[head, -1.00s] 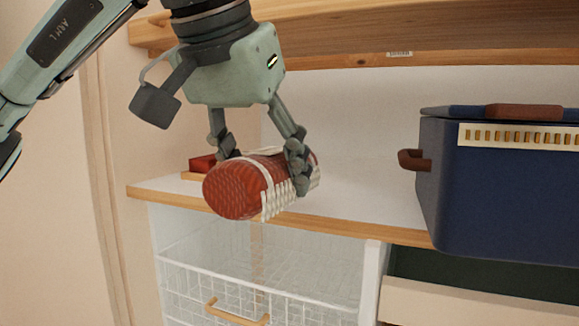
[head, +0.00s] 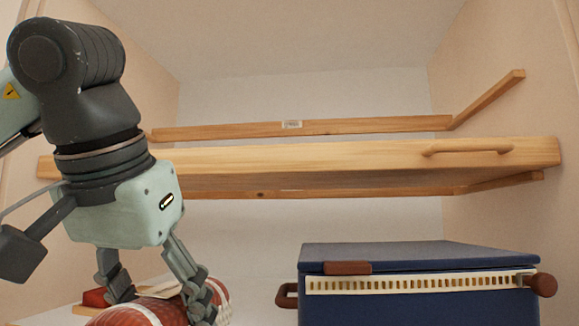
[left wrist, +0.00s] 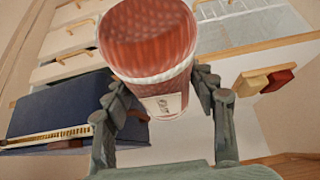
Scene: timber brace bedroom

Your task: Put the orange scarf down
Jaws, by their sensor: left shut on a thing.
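The orange scarf (head: 128,314) is a rolled, orange-red knit bundle with white stripes, at the bottom left of the head view and cut off by its edge. It fills the top middle of the left wrist view (left wrist: 150,42), with a pale label on its near side. My left gripper (head: 160,296) is shut on the roll, one finger on each side; both fingers also show in the left wrist view (left wrist: 160,98). Whether the scarf touches the white shelf surface (left wrist: 190,150) is not clear. My right gripper is in neither view.
A dark blue lidded box (head: 400,258) with brown handles stands to the right. A wooden shelf (head: 330,158) spans above. A small red item (head: 94,297) lies behind the scarf. In the left wrist view, drawers (left wrist: 75,40) and a wire basket (left wrist: 248,22) show.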

